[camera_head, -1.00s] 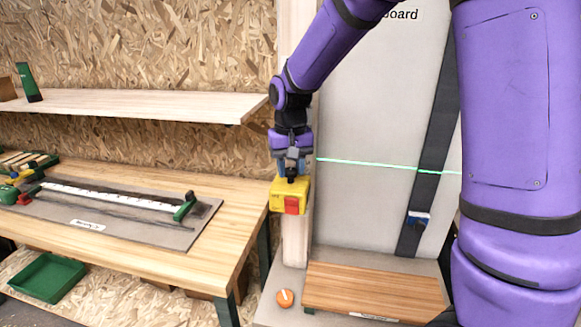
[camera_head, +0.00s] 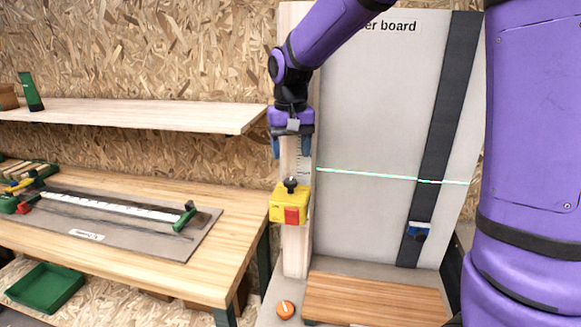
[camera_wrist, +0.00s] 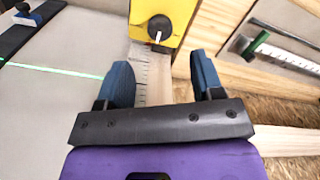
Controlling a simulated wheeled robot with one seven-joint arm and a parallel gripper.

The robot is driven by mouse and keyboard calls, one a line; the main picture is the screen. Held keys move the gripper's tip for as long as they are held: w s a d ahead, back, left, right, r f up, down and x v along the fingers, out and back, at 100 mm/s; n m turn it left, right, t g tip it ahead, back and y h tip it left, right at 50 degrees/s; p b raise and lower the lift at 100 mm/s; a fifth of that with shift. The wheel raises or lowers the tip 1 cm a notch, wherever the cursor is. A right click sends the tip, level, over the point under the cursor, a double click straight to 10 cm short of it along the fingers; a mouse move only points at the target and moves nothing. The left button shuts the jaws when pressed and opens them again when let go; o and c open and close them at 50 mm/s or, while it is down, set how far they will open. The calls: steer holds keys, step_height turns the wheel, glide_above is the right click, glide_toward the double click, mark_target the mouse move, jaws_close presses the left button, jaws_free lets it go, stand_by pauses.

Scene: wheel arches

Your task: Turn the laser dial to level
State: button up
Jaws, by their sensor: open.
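An orange round dial (camera_head: 285,310) with a white pointer lies low at the foot of the upright post, left of the wooden block. A yellow box (camera_head: 290,205) with a red front patch sits on the post, with a black knob (camera_head: 291,185) on its top. A green laser line (camera_head: 390,176) crosses the grey board, dropping slightly to the right in the picture. My gripper (camera_head: 292,150) is open and empty above the knob, apart from it.
The grey board (camera_head: 370,90) stands just right of my gripper, with a dark strap (camera_head: 440,130) and a blue slider (camera_head: 417,230). A wooden block (camera_head: 375,298) lies below. The workbench (camera_head: 225,230) and shelf (camera_head: 190,117) are at left.

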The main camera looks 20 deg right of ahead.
steer(key=shift+r, duration=1.65)
steer(key=s+d+r+t, duration=0.1)
steer(key=s+d+t, duration=0.1)
steer(key=s, duration=1.1)
steer(key=s+d+r+n+t, duration=0.1)
steer(key=s+d+r+t, duration=0.1)
steer(key=s, duration=1.2)
steer(key=d+t, duration=0.1)
steer(key=d, duration=0.1)
steer(key=shift+d+r+n, duration=0.2)
steer(key=shift+d+n, duration=0.1)
steer(key=shift+d, duration=0.05)
